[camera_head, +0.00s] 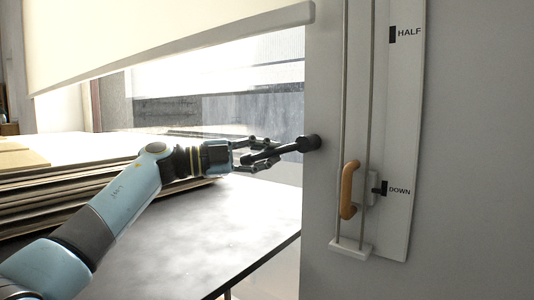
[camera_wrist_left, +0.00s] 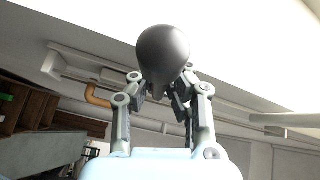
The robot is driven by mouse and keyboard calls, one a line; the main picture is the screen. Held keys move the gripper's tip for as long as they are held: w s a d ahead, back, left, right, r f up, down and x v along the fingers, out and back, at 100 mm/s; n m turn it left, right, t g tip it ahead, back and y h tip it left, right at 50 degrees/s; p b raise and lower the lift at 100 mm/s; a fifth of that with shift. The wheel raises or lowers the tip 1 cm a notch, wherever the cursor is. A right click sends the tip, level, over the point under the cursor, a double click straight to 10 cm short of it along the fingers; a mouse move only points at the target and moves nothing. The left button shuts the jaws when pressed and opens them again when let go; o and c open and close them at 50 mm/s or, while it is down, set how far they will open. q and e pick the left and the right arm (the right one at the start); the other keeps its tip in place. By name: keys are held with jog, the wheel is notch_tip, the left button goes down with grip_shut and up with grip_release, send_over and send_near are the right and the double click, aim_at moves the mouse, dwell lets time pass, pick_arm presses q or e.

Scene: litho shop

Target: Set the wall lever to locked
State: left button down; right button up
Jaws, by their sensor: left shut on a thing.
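The wall lever (camera_head: 293,147) is a dark bar that runs from a round hub on the edge of the grey wall leftward and slightly down. My left gripper (camera_head: 266,154) is shut on the bar, with its fingers above and below it. In the left wrist view the lever's dark rounded end (camera_wrist_left: 163,52) stands between the fingers (camera_wrist_left: 165,90) and hides part of the grip. No "locked" mark shows in either view. My right gripper is not in view.
Right of the lever, a white wall panel (camera_head: 402,120) marked HALF and DOWN carries an orange handle (camera_head: 348,190) on rods, near DOWN. A dark table (camera_head: 215,220) lies below my left arm, with stacked boards (camera_head: 30,195) at left. A cream blind (camera_head: 160,35) hangs above.

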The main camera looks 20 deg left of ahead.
pick_arm(q)
jog(key=s+d+f+n+t+p, duration=0.1)
jog(key=d+f+n+t, duration=0.2)
jog(key=n+t, duration=0.2)
jog(key=s+d+f+n+t+y, duration=0.1)
jog(key=d+f+n+t, duration=0.2)
jog(key=n, duration=0.9)
jog(key=shift+s+d+t+p, duration=0.25)
jog(key=shift+d+t+p, duration=0.15)
jog(key=shift+t, duration=0.7)
jog(key=shift+f, duration=0.15)
jog(key=c, duration=1.3)
grip_release()
jog(key=shift+r, duration=0.2)
